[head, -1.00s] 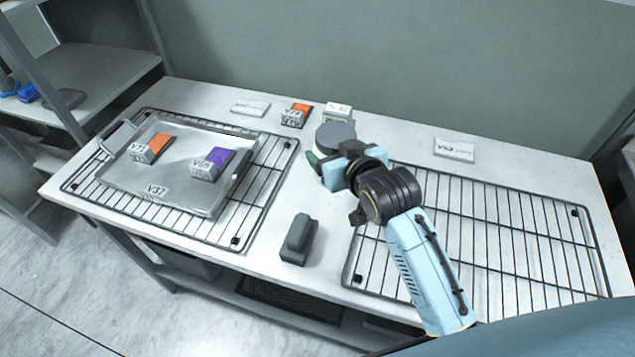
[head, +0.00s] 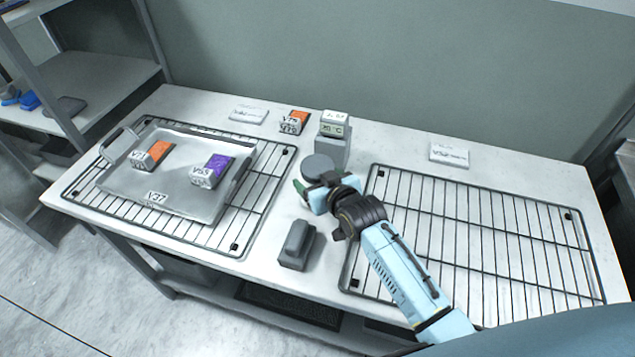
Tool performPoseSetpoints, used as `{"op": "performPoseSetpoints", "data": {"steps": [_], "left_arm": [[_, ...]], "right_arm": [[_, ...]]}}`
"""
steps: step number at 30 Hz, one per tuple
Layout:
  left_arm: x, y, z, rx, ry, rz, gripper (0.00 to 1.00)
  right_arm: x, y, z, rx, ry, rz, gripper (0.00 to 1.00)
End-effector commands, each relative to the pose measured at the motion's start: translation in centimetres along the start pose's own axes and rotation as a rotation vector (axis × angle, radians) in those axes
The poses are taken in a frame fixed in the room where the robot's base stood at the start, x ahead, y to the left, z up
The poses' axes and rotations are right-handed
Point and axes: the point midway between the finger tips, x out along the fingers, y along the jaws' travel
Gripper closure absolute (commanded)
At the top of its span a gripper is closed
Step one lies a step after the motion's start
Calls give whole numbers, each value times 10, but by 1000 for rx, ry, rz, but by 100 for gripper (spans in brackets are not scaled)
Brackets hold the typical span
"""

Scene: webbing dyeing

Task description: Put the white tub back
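I cannot make out a thing that is surely the white tub. A white-topped block with a small display (head: 335,123) stands on a grey stand at the back middle of the table, with a round grey disc (head: 318,166) in front of it. My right gripper (head: 310,196) is just in front of the disc. Its fingers are partly hidden, and a dark green piece (head: 300,189) shows at its left side. I cannot tell whether it holds anything. My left gripper is out of view.
A metal tray (head: 165,205) on the left wire rack holds an orange-topped block (head: 159,151) and a purple-topped block (head: 213,171). Another orange-topped block (head: 294,121) stands behind. A dark grey block (head: 296,245) sits at the front. The right wire rack (head: 480,225) is empty.

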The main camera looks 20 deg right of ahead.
Motion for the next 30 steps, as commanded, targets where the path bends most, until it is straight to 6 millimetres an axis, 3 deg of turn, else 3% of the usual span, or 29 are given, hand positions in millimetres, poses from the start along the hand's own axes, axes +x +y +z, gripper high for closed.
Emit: {"op": "performPoseSetpoints", "data": {"steps": [14, 15, 19, 20, 30], "left_arm": [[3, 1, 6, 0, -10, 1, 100], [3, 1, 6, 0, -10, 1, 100], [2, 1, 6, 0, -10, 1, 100], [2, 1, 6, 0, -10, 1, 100], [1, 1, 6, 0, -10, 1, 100]], "right_arm": [[5, 0, 8, 0, 8, 0, 66], [5, 0, 11, 1, 2, 0, 23], [5, 0, 11, 1, 2, 0, 6], [5, 0, 11, 1, 2, 0, 3], [3, 0, 7, 1, 3, 0, 3]]}}
